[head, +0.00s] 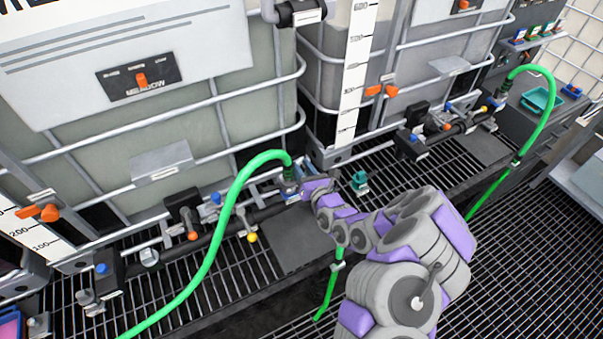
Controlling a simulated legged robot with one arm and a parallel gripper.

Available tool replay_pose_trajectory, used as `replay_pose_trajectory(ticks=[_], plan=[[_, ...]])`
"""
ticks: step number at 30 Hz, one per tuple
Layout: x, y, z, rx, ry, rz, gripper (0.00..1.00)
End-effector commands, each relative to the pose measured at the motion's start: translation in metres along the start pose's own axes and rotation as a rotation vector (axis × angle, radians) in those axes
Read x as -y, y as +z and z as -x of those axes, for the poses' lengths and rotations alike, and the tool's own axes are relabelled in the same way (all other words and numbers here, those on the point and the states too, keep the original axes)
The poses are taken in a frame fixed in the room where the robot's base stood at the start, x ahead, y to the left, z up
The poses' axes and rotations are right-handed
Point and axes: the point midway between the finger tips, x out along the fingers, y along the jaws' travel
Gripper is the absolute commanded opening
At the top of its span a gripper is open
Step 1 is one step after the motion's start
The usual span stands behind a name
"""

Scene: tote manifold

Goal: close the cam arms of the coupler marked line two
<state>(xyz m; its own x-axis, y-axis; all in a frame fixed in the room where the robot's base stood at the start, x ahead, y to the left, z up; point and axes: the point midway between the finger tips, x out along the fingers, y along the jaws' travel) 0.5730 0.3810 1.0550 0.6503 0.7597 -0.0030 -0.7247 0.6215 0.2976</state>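A green hose (237,199) arches over the left tote's piping and ends in a dark green coupler (290,173). A second green hose (549,98) ends in another coupler (502,89) at the right tote. No line number is legible on either coupler, so I cannot tell which is line two. My gripper (308,186) is at the left coupler, just to its right and low against it. The arm and wrist hide the fingertips, so opening, contact and the cam arms' position cannot be made out.
Dark pipes with valves (184,212) run in front of the caged totes (220,125). A small teal fitting (360,181) stands on the grating right of my gripper. A dark flat plate (290,240) lies below. A teal tray (539,101) sits on the right bench.

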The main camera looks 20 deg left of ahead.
Motion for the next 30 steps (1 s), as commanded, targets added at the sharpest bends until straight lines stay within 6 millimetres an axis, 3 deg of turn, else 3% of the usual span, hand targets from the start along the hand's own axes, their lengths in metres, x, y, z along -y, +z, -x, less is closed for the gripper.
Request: replay_pose_trajectory(ticks=[8,30], plan=[[0.007,-0.002,0.0,0.004,0.002,-0.146,0.37],[0.037,-0.021,0.0,0.001,0.0,-0.908,0.37]])
